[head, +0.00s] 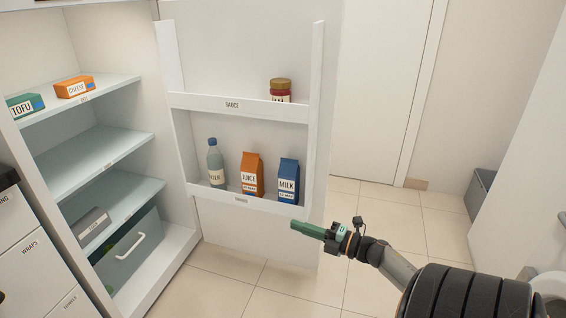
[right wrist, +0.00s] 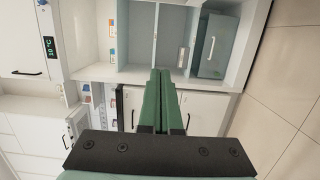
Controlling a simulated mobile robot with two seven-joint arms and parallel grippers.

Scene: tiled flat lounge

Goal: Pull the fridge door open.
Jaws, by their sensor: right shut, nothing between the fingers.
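The fridge door (head: 262,228) stands wide open, swung out to the right of the fridge interior (head: 105,152). Its inner face shows two racks, with a jar (head: 281,90) above and a bottle (head: 216,164), a juice carton (head: 252,176) and a milk carton (head: 288,180) below. My right gripper (head: 293,225) has its green fingers shut and empty, close to the door's lower free edge in the head view; contact cannot be told. In the right wrist view the shut fingers (right wrist: 160,75) point toward the open fridge. The door's outer handle is hidden. My left gripper is not in view.
Inside the fridge are shelves with tofu (head: 25,105) and cheese (head: 74,87), and a drawer (head: 125,252). White drawers (head: 35,270) stand at the left. A closed room door (head: 385,90) is behind. Tiled floor (head: 400,225) is free at centre right; a white panel (head: 530,170) bounds the right.

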